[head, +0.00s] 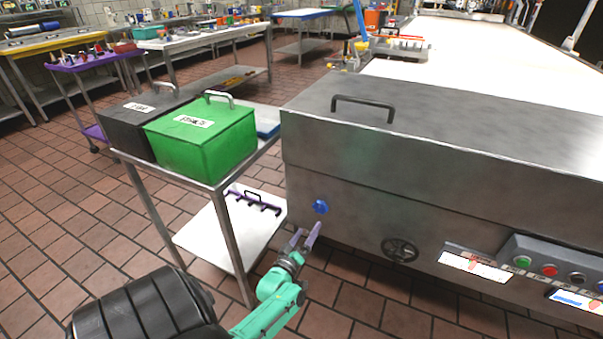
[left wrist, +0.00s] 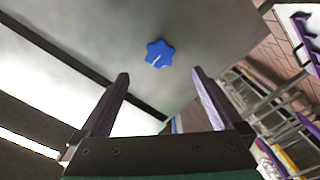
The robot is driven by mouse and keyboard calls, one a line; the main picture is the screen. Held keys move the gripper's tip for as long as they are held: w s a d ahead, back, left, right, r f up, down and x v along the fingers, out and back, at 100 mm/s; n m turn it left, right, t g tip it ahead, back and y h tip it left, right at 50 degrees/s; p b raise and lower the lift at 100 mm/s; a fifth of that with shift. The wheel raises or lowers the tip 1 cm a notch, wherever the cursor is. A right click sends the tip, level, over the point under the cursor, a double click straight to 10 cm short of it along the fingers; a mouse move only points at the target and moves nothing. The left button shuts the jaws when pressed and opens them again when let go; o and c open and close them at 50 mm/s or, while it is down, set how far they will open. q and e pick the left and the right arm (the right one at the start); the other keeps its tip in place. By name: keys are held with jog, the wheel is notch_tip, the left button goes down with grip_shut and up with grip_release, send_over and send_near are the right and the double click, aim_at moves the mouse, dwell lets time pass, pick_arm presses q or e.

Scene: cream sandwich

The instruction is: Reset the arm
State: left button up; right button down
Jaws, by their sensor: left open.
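My left gripper (head: 306,237) is open and empty, low in front of the steel machine (head: 350,170). Its two purple-grey fingers also show spread apart in the left wrist view (left wrist: 158,85). A blue star-shaped knob (head: 320,207) sits on the machine's front face, just beyond the fingertips in the head view. In the left wrist view the knob (left wrist: 159,54) lies ahead of the gap between the fingers, and I see nothing held between them. My right gripper is not in view.
A steel cart (head: 232,240) left of the machine carries a black box (head: 130,130) and a green box (head: 205,145). A black handwheel (head: 400,250) and a button panel (head: 550,268) are on the machine's front to the right. Tiled floor lies open at the left.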

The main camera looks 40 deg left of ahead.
pick_arm(q)
jog(key=v, duration=0.4)
jog(key=shift+s+d, duration=0.1)
jog(key=shift+s, duration=0.05)
jog(key=s+d+f+m+g+h+p, duration=0.35)
jog(key=s+d+f, duration=0.2)
jog(key=f, duration=0.25)
jog(key=s+d+f+m+g+h+p, duration=0.25)
jog(key=s+d+f+m+g, duration=0.25)
jog(key=s+f, duration=0.25)
jog(key=s+d+f+m+g+p, duration=0.1)
jog(key=s+f+m+g+p, duration=0.1)
jog(key=s, duration=0.7)
jog(key=s+d+f+m+g+p, duration=0.1)
jog(key=s+f+m+g, duration=0.4)
jog(key=s, duration=0.5)
jog(key=shift+s+d+p, duration=0.15)
jog(key=shift+s+p, duration=0.05)
jog(key=shift+p, duration=0.2)
jog(key=shift+r+g, duration=0.1)
jog(key=shift+g, duration=0.15)
dwell(3.3)
